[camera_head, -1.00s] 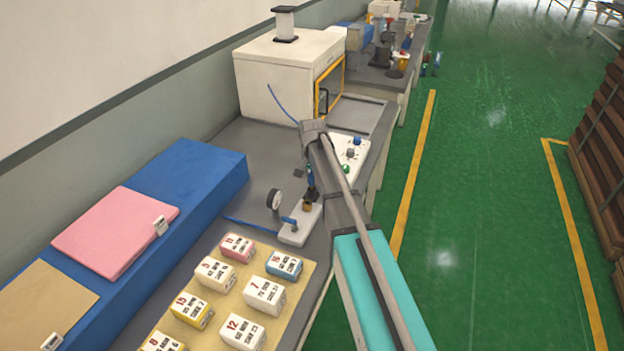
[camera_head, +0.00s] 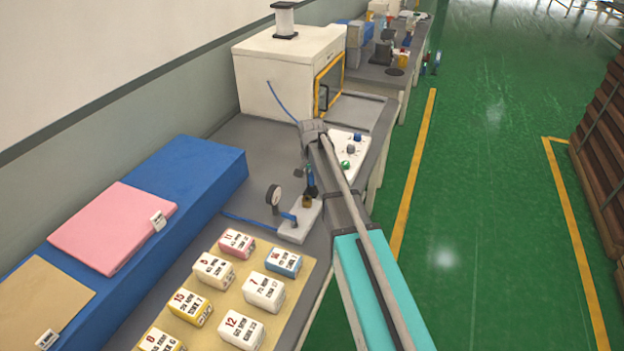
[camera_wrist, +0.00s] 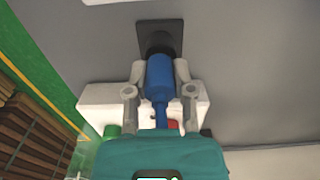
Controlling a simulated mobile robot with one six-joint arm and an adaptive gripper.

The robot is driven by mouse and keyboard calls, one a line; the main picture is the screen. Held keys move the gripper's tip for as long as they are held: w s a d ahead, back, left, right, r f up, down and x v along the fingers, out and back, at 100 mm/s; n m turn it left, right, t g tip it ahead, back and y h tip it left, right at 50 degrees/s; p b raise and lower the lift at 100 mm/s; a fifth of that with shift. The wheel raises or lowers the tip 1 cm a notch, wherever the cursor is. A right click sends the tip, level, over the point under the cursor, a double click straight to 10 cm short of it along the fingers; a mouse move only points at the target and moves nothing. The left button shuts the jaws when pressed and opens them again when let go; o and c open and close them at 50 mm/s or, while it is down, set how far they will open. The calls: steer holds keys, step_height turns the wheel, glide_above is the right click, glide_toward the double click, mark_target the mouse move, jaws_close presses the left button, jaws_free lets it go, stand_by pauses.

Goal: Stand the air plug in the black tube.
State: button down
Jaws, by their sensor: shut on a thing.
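The blue air plug (camera_wrist: 160,82) is between the two grey fingers of my gripper (camera_wrist: 160,66) in the wrist view. The fingers are shut on it, one on each side. The black tube (camera_wrist: 157,42) is at the plug's far end, with a dark square base (camera_wrist: 173,27) on the grey surface. The plug's end overlaps the tube in this view, and I cannot tell whether it is inside or just above it.
A white block with knobs (camera_wrist: 95,95) lies beneath the gripper in the wrist view. A white oven (camera_head: 285,75) is behind, and numbered boxes (camera_head: 264,290) are in front.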

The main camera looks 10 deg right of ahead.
steer(key=shift+f+b, duration=0.35)
steer(key=shift+f, duration=0.05)
steer(key=shift+c, duration=2)
jaws_free()
steer(key=shift+r, duration=0.2)
step_height(320, 180, up, 10)
steer(key=p, duration=1)
steer(key=shift+f, duration=0.2)
steer(key=s+n, duration=0.6)
steer(key=s, duration=2)
steer(key=shift+s+d+n, duration=0.15)
steer(key=shift+d+n, duration=0.25)
